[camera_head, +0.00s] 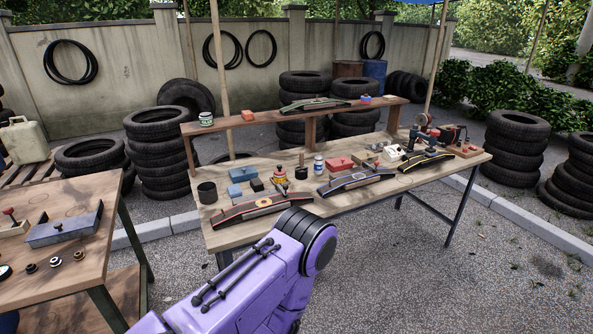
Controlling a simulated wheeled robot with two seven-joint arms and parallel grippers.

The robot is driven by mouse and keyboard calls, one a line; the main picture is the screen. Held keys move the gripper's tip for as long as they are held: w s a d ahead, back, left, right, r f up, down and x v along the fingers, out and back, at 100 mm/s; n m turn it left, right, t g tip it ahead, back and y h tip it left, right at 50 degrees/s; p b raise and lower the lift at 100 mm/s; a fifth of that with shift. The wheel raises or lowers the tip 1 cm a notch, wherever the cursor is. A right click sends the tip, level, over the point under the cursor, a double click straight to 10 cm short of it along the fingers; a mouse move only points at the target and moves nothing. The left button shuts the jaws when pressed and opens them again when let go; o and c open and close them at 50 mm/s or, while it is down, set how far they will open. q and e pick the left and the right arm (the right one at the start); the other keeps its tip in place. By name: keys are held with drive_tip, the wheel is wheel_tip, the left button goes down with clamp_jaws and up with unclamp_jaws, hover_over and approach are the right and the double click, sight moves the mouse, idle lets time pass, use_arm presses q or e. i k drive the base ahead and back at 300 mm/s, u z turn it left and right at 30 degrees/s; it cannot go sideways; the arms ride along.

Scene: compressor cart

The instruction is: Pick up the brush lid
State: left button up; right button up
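I cannot single out the brush lid with certainty at this size. Small containers stand on the workbench (225,237): a white-and-blue bottle (318,163) near its middle, a red-and-yellow item (280,179) left of it, and a black cup (207,193) at the left end. A green-and-white jar (206,119) stands on the raised shelf (240,121). A purple arm link of mine rises from the bottom edge in front of the workbench. Neither gripper shows in the view.
Long dark curved pieces lie along the workbench front, among them one with a red edge (247,210). Red boxes (339,163) and blue blocks (242,174) sit behind. Another table (85,194) is at left.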

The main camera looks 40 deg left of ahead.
sight(279, 172)
drive_tip(key=z, duration=0.05)
drive_tip(key=i, duration=0.95)
drive_tip(key=u, duration=0.95)
drive_tip(key=i, duration=0.65)
drive_tip(key=u, duration=0.7)
